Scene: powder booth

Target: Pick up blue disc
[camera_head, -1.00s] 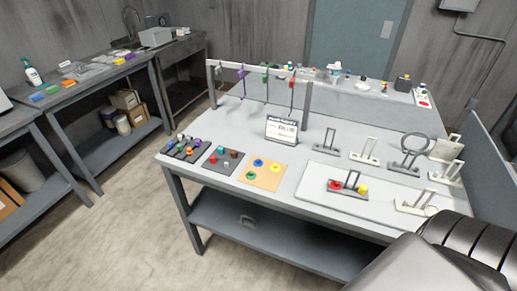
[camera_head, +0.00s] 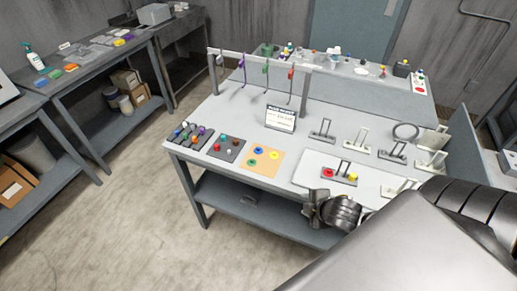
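My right gripper (camera_head: 309,210) is at the table's front edge, in front of the white board and to the right of and below the mat. It is apart from the blue disc. Its fingers are small and dark, so I cannot tell whether they are open. My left gripper is not in view.
A dark mat (camera_head: 225,149) with small coloured pieces lies left of the tan mat. A small sign (camera_head: 281,118) stands behind. A white board (camera_head: 312,164) carries a stand with red and yellow pieces. Several metal stands fill the table's right side.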

